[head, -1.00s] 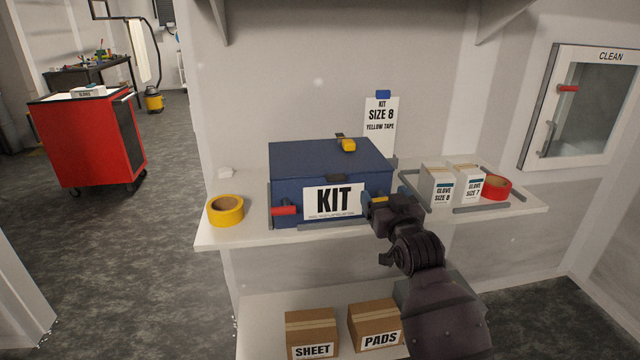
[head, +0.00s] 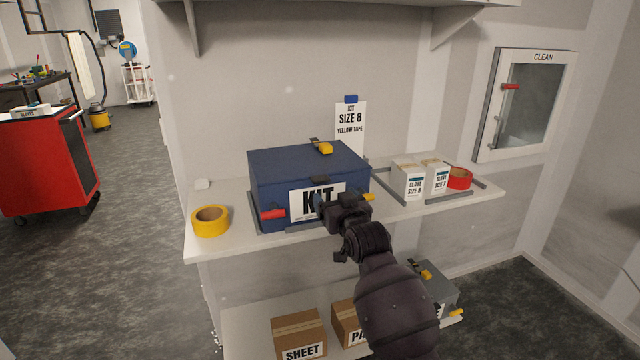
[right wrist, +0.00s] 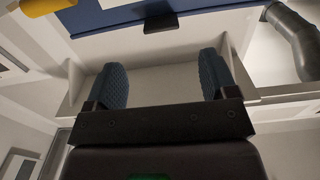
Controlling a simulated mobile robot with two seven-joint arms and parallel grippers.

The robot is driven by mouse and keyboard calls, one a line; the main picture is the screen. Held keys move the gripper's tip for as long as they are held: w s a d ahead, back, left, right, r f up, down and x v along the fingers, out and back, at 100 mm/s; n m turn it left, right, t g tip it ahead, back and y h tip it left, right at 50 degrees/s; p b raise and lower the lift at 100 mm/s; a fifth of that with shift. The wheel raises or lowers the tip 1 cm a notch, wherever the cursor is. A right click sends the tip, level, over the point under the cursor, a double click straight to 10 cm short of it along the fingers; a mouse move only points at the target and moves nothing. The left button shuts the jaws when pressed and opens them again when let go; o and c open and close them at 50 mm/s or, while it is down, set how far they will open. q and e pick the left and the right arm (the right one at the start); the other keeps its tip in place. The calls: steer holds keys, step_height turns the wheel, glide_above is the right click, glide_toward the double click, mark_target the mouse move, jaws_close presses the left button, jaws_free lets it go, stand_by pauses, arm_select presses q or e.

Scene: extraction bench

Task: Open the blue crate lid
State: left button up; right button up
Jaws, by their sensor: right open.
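The blue crate (head: 268,192) stands on the white shelf with its lid (head: 290,157) shut. A dark tab (head: 319,180) sits at the middle of the lid's front edge. The front has a white KIT label (head: 300,203), a red latch handle (head: 272,214) at left and a yellow one (head: 369,197) at right. My right gripper (head: 332,202) is just in front of the crate, covering part of the label. In the right wrist view its blue fingers (right wrist: 163,68) are apart with nothing between them, and the black tab (right wrist: 160,23) lies beyond them. My left gripper is out of view.
A yellow tape roll (head: 210,221) stands left of the crate. Two glove boxes (head: 408,180) and a red tape roll (head: 459,178) are to its right. A sign (head: 350,122) stands behind. An upper shelf (head: 340,3) overhangs. Cardboard boxes (head: 299,332) sit on the lower shelf.

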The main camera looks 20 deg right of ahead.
mark_target(322, 182)
steer(key=w, duration=0.8)
steer(key=shift+w+a+b, duration=0.2)
steer(key=shift+w+b, duration=0.15)
steer(key=shift+b, duration=0.05)
steer(key=shift+w, duration=0.35)
steer(key=c, duration=1.3)
steer(key=shift+r, duration=0.1)
